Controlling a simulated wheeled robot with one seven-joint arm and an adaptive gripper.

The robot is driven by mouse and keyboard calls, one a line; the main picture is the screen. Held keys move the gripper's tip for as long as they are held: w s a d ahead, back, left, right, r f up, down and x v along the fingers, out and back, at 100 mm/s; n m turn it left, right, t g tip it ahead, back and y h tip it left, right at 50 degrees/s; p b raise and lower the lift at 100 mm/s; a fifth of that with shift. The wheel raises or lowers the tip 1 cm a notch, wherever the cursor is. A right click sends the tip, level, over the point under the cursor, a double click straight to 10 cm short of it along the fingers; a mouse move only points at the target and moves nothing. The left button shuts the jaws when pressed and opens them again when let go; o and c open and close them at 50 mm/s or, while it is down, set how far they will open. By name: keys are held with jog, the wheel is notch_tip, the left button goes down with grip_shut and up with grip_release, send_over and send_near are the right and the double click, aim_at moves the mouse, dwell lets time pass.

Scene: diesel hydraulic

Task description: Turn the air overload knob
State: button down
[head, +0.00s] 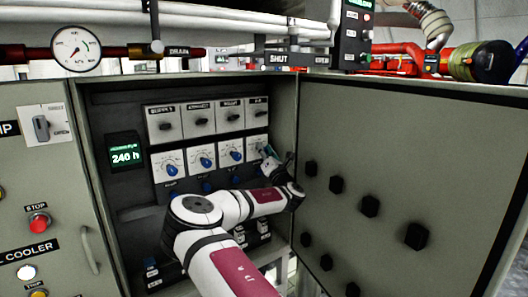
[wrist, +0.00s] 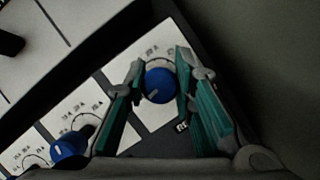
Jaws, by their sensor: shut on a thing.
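In the wrist view my gripper (wrist: 158,84) has its two green-padded fingers on either side of a round blue knob (wrist: 158,86), shut on it. The knob has a pale pointer mark and sits on a white plate with a printed scale. It is the last in its row, beside the cabinet's side wall. In the head view my gripper (head: 268,160) is at the right end of the lower row of dials and hides most of that knob. The lettering is too small to tell which knob is the air overload one.
Other blue knobs (head: 205,162) sit in the same row to the left, under a row of black switches (head: 201,122). A green display (head: 125,156) reads 240 h. The open cabinet door (head: 400,150), with black blocks on it, stands close to the right of my arm.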

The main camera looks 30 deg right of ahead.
jog(key=m+g+h+p, duration=0.1)
jog(key=m+p, duration=0.1)
jog(key=m, duration=0.1)
jog(key=shift+r+m, duration=0.15)
jog(key=shift+m, duration=0.25)
jog(key=m+p, duration=0.1)
jog(key=m, duration=0.1)
jog(key=m+g+h+p, duration=0.1)
jog(key=m, duration=0.1)
jog(key=shift+g, duration=0.3)
jog(key=m+g+p, duration=0.1)
jog(key=m+p, duration=0.1)
jog(key=m, duration=0.1)
jog(key=m+g+p, duration=0.1)
jog(key=m+p, duration=0.1)
jog(key=m, duration=0.2)
jog(key=shift+d+g+y, duration=0.1)
jog(key=shift+g+y, duration=0.2)
jog(key=shift+g, duration=0.1)
jog(key=m+g+y+p, duration=0.1)
jog(key=m+y+p, duration=0.1)
jog(key=m+p, duration=0.2)
jog(key=shift+m, duration=0.4)
jog(key=shift+f+m+g+y+p, duration=0.25)
jog(key=shift+m+g+y+p, duration=0.25)
jog(key=shift+m+y+p, duration=0.6)
